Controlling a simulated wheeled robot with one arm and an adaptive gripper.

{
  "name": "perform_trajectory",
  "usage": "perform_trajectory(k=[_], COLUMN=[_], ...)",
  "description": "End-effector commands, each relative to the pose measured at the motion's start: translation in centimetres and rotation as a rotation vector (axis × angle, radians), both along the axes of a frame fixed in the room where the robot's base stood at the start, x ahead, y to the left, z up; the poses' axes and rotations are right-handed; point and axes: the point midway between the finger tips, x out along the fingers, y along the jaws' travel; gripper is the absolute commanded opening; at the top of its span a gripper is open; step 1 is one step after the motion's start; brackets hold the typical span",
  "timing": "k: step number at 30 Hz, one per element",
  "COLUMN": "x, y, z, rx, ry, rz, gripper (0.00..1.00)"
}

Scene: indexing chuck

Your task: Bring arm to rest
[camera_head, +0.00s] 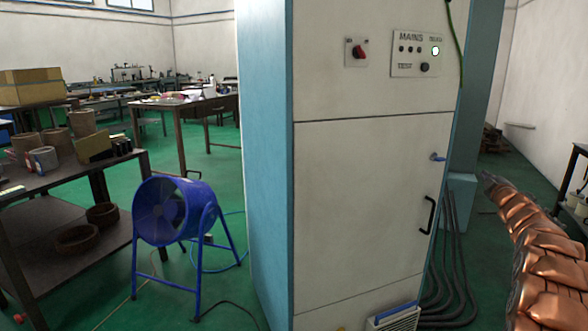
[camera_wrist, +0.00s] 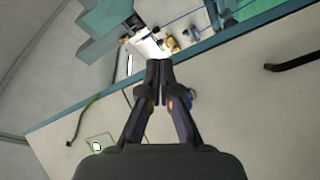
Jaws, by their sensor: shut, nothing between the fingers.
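My gripper (camera_wrist: 159,68) shows in the wrist view with its two dark fingertips together and nothing between them. It is in front of the pale cabinet (camera_wrist: 235,110), which looks tilted in that view. The cabinet's black handle (camera_wrist: 290,62) is to the right of the fingers, apart from them. A lit panel lamp (camera_wrist: 97,146) is at the lower left. A blue knob is partly hidden behind the right finger. In the head view the gripper is not visible.
The tall cabinet (camera_head: 360,200) fills the middle of the head view, with a mains panel (camera_head: 417,54) and a red switch (camera_head: 358,51). A blue fan (camera_head: 172,210) stands left of it, near a dark bench (camera_head: 70,185). Grey hoses (camera_head: 452,270) run down its right side. Green floor shows between.

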Motion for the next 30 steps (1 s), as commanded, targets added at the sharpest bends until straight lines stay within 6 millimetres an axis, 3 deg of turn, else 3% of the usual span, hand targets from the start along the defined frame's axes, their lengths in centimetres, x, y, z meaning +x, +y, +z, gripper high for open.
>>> perform_trajectory(k=[5,14,23,30], x=[-0.6,-4.0,-10.5,-18.1], y=[2.9,8.5,15.8,22.4], z=[1.3,0.3,-3.2,-6.6], rx=[0.128,0.339,0.536,0.674], ry=[0.05,0.186,0.38,0.569], rz=[-0.083,-0.22,-0.346,-0.441], gripper=[0.0,0.0,0.0,0.0])
